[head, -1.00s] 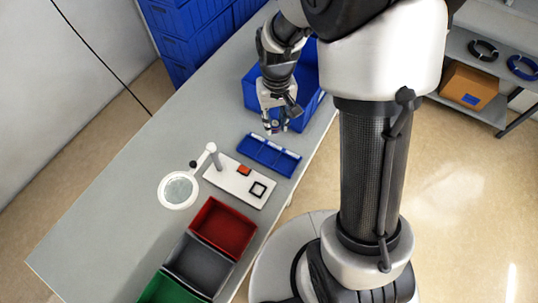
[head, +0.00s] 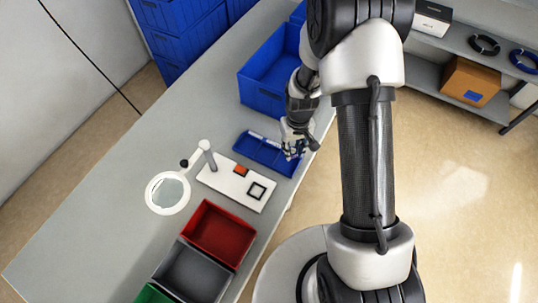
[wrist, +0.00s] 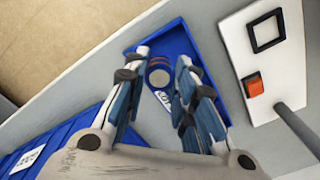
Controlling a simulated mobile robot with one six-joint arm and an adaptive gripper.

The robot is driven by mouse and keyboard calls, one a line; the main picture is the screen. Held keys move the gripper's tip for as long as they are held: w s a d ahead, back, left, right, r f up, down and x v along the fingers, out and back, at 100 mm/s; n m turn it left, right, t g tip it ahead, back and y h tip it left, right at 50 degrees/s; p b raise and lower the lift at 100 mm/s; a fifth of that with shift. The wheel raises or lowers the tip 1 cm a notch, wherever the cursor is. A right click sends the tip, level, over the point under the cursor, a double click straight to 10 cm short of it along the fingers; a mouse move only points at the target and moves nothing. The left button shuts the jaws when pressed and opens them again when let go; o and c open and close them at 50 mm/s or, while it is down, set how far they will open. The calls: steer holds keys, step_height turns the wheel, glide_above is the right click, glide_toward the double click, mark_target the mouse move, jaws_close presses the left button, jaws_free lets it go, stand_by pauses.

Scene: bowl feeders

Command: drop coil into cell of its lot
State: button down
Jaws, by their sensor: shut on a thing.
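My gripper (head: 293,155) is over the right end of the low blue tray (head: 262,162), beside the table's edge. In the wrist view, my gripper's fingers (wrist: 163,62) stand apart with a small round coil (wrist: 158,76) between them, grey at its face and dark around it. The blue tray (wrist: 172,33) lies under the fingers, with a white label (wrist: 163,98) showing. The label's marking is too small to read, and the fingers hide part of the tray. I cannot tell whether the coil touches the tray floor.
A white board (head: 236,183) with an orange block and a black square frame lies beside the tray. A magnifier (head: 168,194) stands next to it. Red (head: 219,233), grey (head: 191,272) and green bins stand nearer. A deep blue bin (head: 262,97) stands behind the tray.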

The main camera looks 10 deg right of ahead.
steer(key=shift+f+b, duration=1.35)
steer(key=shift+f, duration=0.95)
steer(key=c, duration=1.2)
jaws_free()
steer(key=shift+c, duration=0.2)
step_height(320, 180, up, 12)
steer(key=shift+r, duration=0.1)
